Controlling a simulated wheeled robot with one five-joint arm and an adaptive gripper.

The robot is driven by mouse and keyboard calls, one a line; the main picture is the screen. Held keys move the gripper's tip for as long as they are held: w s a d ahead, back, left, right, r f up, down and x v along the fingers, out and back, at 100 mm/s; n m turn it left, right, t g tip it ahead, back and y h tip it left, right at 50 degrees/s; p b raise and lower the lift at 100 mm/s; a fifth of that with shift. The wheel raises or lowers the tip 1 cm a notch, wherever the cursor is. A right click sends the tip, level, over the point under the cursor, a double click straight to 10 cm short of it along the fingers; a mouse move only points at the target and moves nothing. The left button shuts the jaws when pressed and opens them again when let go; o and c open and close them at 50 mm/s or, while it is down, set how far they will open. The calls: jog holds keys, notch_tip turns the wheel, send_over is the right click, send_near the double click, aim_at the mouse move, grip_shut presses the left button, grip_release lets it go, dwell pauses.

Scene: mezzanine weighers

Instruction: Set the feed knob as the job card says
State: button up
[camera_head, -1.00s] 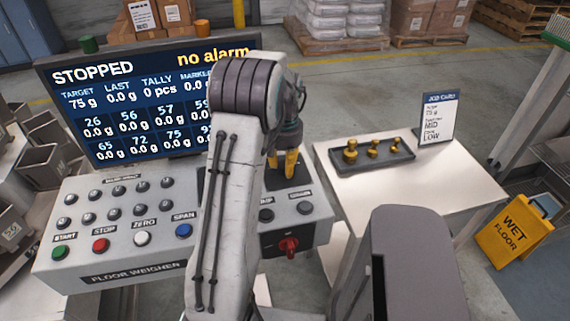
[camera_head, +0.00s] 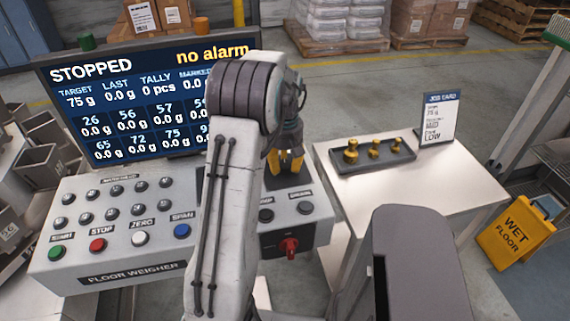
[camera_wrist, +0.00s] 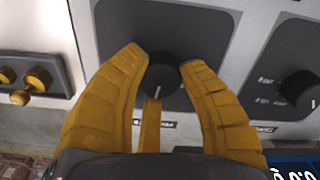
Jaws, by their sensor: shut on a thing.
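In the wrist view a round black knob (camera_wrist: 161,78) with a pale pointer line stands on a dark plate of the panel. The line points toward the bottom of the picture. My gripper (camera_wrist: 165,62) is shut on this knob, one yellow finger on each side. In the head view my gripper (camera_head: 287,164) is over the right part of the floor weigher console (camera_head: 200,261), and my arm hides the knob there. The knob's label and scale are not readable. The job card (camera_head: 439,118) stands on the side table; I read 75 g and LOW, while the middle line is blurred.
The screen (camera_head: 125,100) shows STOPPED and no alarm. Start, stop, zero and span buttons line the console front. A red rotary switch (camera_head: 289,246) sits below. A tray (camera_head: 374,160) with brass weights lies on the side table. Another black knob (camera_wrist: 300,90) is at the wrist view's right.

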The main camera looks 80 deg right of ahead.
aim_at(285, 163)
jog(key=shift+a+f+n, duration=0.15)
jog(key=shift+n, duration=0.45)
jog(key=o, duration=1.2)
jog(key=shift+r, duration=6.1)
